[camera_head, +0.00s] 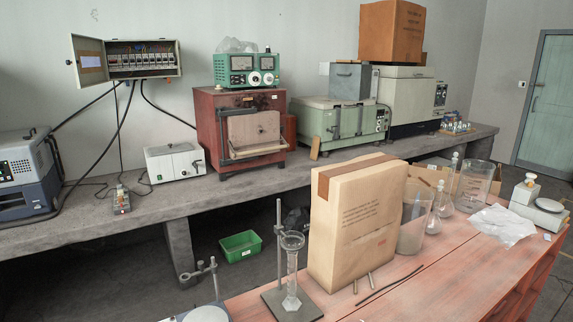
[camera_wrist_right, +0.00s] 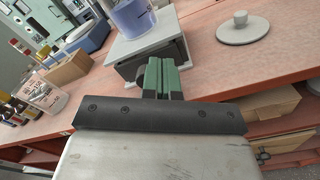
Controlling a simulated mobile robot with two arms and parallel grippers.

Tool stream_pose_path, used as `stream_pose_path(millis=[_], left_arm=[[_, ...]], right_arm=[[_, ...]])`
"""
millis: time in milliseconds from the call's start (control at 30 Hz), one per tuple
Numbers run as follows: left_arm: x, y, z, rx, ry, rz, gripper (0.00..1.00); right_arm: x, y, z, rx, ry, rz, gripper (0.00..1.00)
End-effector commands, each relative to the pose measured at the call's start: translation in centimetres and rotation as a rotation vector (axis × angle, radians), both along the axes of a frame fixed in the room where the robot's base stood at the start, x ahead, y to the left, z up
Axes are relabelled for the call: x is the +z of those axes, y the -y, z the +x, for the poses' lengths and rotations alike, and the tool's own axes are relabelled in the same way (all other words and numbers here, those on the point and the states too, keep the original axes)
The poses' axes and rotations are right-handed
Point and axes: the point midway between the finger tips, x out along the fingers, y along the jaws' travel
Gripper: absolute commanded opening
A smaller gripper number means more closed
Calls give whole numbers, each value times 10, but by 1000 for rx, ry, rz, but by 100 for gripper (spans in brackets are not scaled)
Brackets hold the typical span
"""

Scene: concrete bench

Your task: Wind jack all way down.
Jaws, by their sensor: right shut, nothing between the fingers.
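The jack shows only in the right wrist view, as a pale grey top plate (camera_wrist_right: 122,49) with a dark body below it, on the reddish bench top. A clear beaker with bluish-violet contents (camera_wrist_right: 132,18) stands on the plate. My right gripper (camera_wrist_right: 160,66) points at the jack's near side; its green fingers are together with nothing between them. The fingers hide part of the jack's front, and I cannot make out its knob or whether they touch it. The jack and both grippers are out of the head view.
A round white lid-like disc with a knob (camera_wrist_right: 243,28) lies right of the jack. At left are a cardboard box (camera_wrist_right: 68,70), a clear beaker (camera_wrist_right: 42,94) and brown bottles. In the head view, a tall carton (camera_head: 350,225) and a glass cylinder (camera_head: 291,270) stand on the red bench.

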Motion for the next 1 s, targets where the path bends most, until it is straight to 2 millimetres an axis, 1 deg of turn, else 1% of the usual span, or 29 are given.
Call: stream_pose_path(millis=[100,233,1000], left_arm=[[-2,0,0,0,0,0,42],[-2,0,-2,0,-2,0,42],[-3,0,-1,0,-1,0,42]], right_arm=[[0,-4,7,-2,3,-2,0],[1,-5,10,-2,3,0,0],[3,-10,9,1,9,4,0]])
